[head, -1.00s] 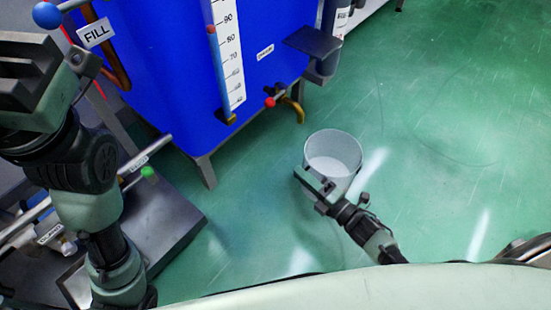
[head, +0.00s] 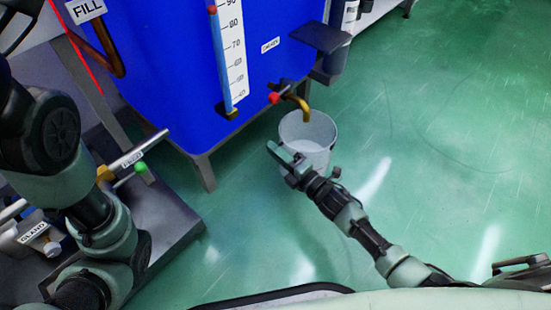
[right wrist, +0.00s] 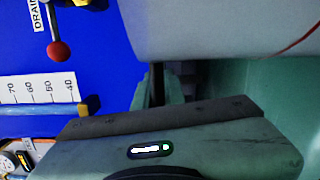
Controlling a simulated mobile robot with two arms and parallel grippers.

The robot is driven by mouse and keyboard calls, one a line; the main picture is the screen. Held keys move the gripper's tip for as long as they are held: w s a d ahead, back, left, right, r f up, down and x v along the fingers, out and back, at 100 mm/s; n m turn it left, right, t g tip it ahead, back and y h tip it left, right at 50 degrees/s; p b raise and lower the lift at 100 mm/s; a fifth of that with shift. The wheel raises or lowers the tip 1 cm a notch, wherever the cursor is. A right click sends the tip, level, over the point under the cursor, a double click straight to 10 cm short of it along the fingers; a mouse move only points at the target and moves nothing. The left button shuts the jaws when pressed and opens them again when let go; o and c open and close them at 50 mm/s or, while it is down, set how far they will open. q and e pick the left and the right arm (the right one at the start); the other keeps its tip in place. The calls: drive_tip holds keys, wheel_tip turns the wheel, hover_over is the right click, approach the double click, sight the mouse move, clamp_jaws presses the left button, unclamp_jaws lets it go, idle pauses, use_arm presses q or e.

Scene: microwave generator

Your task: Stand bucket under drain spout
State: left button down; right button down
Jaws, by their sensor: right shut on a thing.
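A white bucket (head: 307,138) is upright in front of the blue tank. My right gripper (head: 288,160) is shut on the bucket's near side. The brass drain spout (head: 298,98), with a red-knobbed valve handle (head: 274,98), comes out of the tank's lower front; in the head view its tip is over the bucket's far rim. I cannot tell whether the bucket touches the floor. In the right wrist view the bucket wall (right wrist: 220,28) fills the top right, and the red knob (right wrist: 58,50) shows at the left. My left gripper is out of view; only its arm shows at the left.
The blue tank (head: 180,65) with a level scale (head: 231,50) stands on grey legs (head: 205,172). A grey shelf (head: 318,37) juts from its right side. The green floor (head: 440,130) is clear at the right.

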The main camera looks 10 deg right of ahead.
drive_tip(key=shift+f+b, duration=0.75)
drive_tip(key=shift+f, duration=0.4)
drive_tip(key=shift+f, duration=0.15)
drive_tip(key=c, duration=1.5)
unclamp_jaws()
